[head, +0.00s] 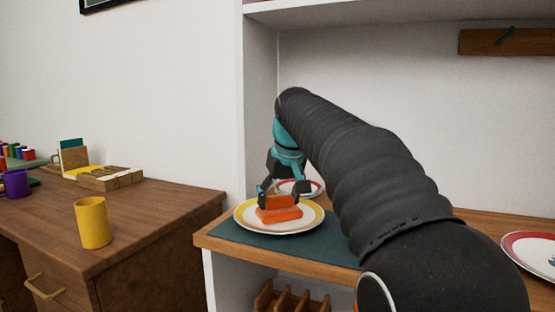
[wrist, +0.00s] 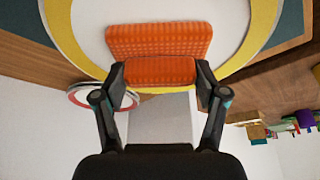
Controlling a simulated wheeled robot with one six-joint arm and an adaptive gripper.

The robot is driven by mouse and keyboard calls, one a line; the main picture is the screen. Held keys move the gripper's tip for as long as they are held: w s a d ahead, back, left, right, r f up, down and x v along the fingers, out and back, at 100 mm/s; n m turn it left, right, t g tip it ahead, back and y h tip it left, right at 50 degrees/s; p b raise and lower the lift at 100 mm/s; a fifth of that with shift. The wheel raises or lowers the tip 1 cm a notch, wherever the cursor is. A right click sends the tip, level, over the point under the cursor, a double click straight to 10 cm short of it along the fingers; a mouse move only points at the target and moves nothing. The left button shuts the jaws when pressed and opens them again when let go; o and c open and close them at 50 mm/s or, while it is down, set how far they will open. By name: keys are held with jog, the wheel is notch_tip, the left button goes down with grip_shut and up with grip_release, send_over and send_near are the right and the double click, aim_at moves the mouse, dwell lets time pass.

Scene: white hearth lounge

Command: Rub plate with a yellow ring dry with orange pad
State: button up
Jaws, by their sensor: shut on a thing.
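The plate with a yellow ring (head: 246,216) lies on a dark green mat (head: 232,233) on the wooden shelf, near its left end. The orange pad (head: 279,212) is on the plate's white middle, apparently touching it. My gripper (head: 283,190) points down over the plate and is shut on the pad's raised grip. In the wrist view my gripper's two fingers (wrist: 160,84) press the grip from both sides. The pad's textured base (wrist: 160,36) and the yellow ring (wrist: 262,30) also show there. My arm hides part of the shelf to the right.
A red-rimmed plate (head: 300,188) sits just behind the yellow-ringed one. Another red-rimmed plate (head: 530,250) lies at the far right. A wooden rack (head: 290,302) stands below the shelf. A yellow cup (head: 92,222) stands on the brown desk (head: 150,212) at left.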

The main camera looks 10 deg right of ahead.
jog(key=r+p, duration=0.1)
jog(key=r, duration=0.2)
jog(key=shift+w+p, duration=0.2)
jog(key=shift+p, duration=0.2)
notch_tip(320, 180, up, 3)
jog(key=p, duration=0.3)
jog(key=shift+r+p, duration=0.15)
jog(key=shift+p, duration=0.25)
jog(key=shift+r+p, duration=0.45)
jog(key=shift+r, duration=0.5)
